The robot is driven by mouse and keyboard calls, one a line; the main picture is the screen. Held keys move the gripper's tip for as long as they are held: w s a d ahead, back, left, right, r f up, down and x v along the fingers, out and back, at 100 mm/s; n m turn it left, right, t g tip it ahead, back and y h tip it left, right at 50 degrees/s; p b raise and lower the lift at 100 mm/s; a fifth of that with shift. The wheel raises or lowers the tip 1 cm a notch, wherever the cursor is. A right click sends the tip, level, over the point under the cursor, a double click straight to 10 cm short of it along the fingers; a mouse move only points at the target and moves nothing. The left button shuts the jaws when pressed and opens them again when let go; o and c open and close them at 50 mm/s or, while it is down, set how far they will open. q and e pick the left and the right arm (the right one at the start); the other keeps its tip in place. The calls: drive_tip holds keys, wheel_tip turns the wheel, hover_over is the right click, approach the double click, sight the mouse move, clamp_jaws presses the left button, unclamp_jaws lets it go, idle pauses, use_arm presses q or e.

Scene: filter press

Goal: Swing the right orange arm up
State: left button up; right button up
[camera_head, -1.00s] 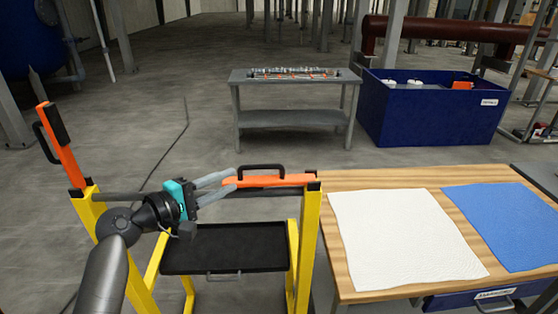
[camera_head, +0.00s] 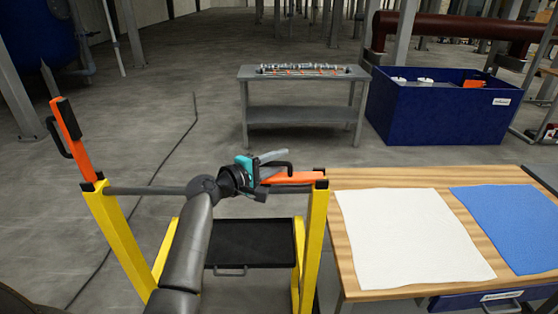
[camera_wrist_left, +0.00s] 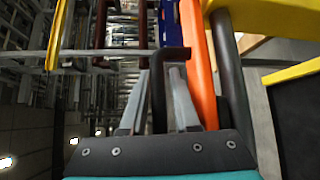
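The right orange arm (camera_head: 296,178) lies level along the top of the yellow frame, its right end at the right yellow post (camera_head: 315,230). Its black handle (camera_head: 280,165) faces up. The handle (camera_wrist_left: 158,88) and orange arm (camera_wrist_left: 201,70) also show in the left wrist view. My left gripper (camera_head: 279,160) is at the handle. In the left wrist view its fingers (camera_wrist_left: 160,75) are spread apart, with part of the handle between them. I cannot tell whether either finger touches it. The left orange arm (camera_head: 70,133) stands raised and tilted at the left post. My right gripper is out of view.
A dark bar (camera_head: 150,190) spans the yellow frame, with a black tray (camera_head: 250,245) below. A wooden table (camera_head: 420,290) with white and blue cloths stands close on the right. A grey bench (camera_head: 300,113) and blue tub (camera_head: 435,115) stand farther back.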

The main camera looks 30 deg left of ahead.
use_arm(q)
clamp_jaws()
drive_tip(key=shift+f, duration=0.1)
idle(1.4)
